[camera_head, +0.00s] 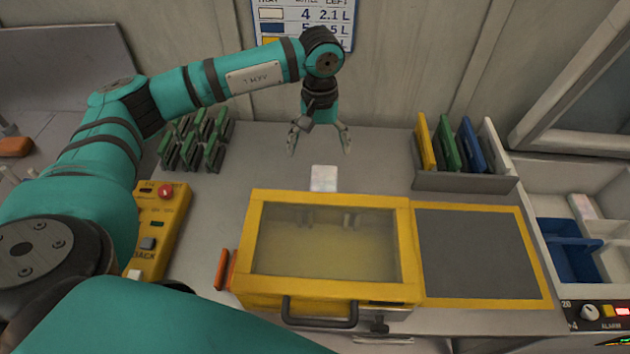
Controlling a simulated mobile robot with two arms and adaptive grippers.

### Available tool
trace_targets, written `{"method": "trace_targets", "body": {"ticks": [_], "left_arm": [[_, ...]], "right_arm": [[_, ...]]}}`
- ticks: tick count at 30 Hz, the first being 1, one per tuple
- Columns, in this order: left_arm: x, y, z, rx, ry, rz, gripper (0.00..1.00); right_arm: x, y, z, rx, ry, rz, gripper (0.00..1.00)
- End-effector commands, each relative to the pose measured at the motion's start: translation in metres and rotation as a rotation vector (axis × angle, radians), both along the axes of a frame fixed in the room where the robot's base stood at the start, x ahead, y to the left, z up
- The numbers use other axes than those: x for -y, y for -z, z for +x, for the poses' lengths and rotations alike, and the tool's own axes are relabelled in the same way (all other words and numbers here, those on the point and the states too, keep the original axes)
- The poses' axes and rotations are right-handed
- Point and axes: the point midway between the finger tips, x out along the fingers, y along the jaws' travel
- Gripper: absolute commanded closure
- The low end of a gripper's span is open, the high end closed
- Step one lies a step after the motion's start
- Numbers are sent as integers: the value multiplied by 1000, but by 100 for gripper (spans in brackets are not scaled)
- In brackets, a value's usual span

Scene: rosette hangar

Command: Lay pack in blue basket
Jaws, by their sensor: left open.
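A small white pack (324,178) lies flat on the grey worktop, just behind the yellow-framed box. My left gripper (319,143) points down with its fingers spread, beyond the pack in the picture. It is open and empty, and a gap shows between its fingertips and the pack. A blue basket (560,246) sits inside a white bin at the far right, and I see nothing in its visible part. My right gripper is not in view.
The yellow-framed box (408,250) with a clear lid stands in front. A grey panel (475,255) lies to its right. A rack with coloured plates (463,180) stands at the back right. Green-topped items (195,140) and a yellow control box (155,235) are left.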

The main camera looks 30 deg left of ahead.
Motion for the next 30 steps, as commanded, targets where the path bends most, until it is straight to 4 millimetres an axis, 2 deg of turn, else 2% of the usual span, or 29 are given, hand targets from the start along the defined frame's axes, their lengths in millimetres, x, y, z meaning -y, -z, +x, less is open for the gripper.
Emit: {"method": "trace_targets", "body": {"ticks": [2,6,11,15,18,22,25,30], "left_arm": [[1,16,-2,-8,0,0,8],[1,47,-2,-7,0,0,8],[1,78,-1,-4,0,0,8],[1,95,0,-2,1,0,8],[2,100,0,0,2,-1,8],[4,111,0,-4,1,-1,8],[6,126,0,-5,0,0,8],[6,148,1,-2,0,-1,8]], "right_arm": [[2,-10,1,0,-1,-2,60],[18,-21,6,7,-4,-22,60],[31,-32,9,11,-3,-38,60],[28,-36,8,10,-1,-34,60],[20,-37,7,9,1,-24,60],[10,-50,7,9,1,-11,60],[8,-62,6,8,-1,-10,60],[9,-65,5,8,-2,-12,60]]}}
